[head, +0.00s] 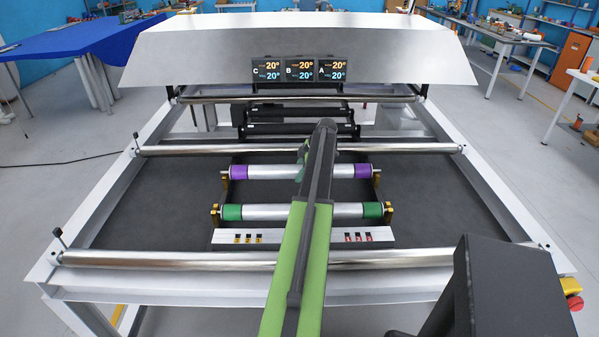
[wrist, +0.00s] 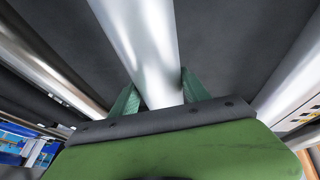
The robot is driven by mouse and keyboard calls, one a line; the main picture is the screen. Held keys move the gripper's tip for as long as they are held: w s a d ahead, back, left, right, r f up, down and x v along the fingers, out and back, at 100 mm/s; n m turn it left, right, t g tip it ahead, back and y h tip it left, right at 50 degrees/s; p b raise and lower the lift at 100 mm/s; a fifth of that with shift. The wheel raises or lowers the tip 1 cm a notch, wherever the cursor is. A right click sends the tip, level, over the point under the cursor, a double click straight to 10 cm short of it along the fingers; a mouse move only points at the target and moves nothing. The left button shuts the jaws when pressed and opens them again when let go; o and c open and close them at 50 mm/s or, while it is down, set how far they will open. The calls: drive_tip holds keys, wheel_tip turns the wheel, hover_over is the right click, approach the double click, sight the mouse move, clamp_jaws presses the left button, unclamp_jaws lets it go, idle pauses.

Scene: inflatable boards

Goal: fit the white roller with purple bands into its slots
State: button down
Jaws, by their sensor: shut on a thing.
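The white roller with purple bands (head: 272,172) lies level across the middle of the frame in the head view, with a purple band near each end. Its ends are at the brass-coloured holders (head: 224,180) on the left and right; I cannot tell whether they sit down in the slots. My gripper (head: 303,158) reaches in from the front over the roller's middle, mostly hidden behind my arm. In the wrist view its two green fingers (wrist: 160,95) are shut on either side of the pale roller (wrist: 146,45). The purple bands are out of that view.
A white roller with green bands (head: 265,212) sits in front, parallel, in brass holders. A labelled white strip (head: 220,237) lies nearer. Long metal rollers (head: 200,150) cross the frame behind and in front. A three-part display (head: 300,70) stands at the back.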

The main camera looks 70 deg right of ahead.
drive_tip(key=shift+f+b, duration=1.3)
drive_tip(key=shift+f, duration=0.1)
drive_tip(key=shift+c, duration=2.2)
unclamp_jaws()
drive_tip(key=shift+s+r, duration=0.1)
drive_tip(key=shift+r, duration=0.05)
drive_tip(key=p+v, duration=1.5)
drive_tip(key=v, duration=0.2)
drive_tip(key=shift+p, duration=0.4)
drive_tip(key=shift+r, duration=0.1)
